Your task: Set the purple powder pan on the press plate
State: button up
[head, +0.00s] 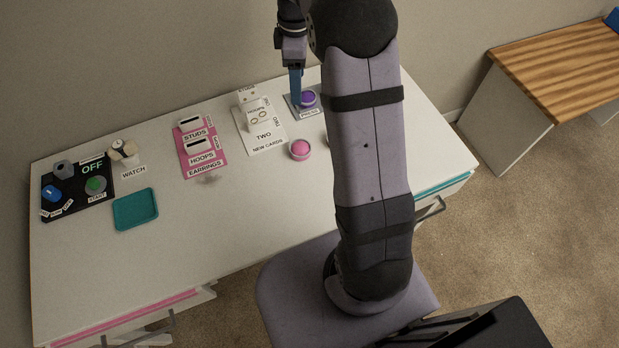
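The purple powder pan (309,98) is a small round disc at the back of the white table. It appears to sit on the grey press plate (292,111), whose front edge carries the label "PRESS". My gripper (296,98) points down from above, with its blue fingers at the pan's left side and overlapping it slightly in the picture. I cannot tell whether the fingers touch the pan or how far apart they are. Part of the plate is hidden behind the fingers and the pan.
A pink round pan (300,149) stands in front of the plate. A white card board (266,138) and a pink earrings board (205,158) lie to the left. Farther left are a watch (122,148), a teal tray (135,209) and a black control panel (75,203). The table's front middle is clear.

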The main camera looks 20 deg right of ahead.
jog(key=s+a+f+m, duration=0.1)
jog(key=s+m, duration=0.3)
jog(key=s, duration=0.4)
jog(key=s+a+f+m, duration=0.2)
jog(key=s+a+m, duration=0.2)
jog(key=s, duration=0.4)
jog(key=s+a+f+m, duration=0.1)
jog(key=s+m, duration=0.3)
jog(key=s, duration=0.4)
jog(key=shift+s+a+f+m, duration=0.25)
jog(key=shift+s+a+m, duration=0.15)
jog(key=shift+a, duration=0.45)
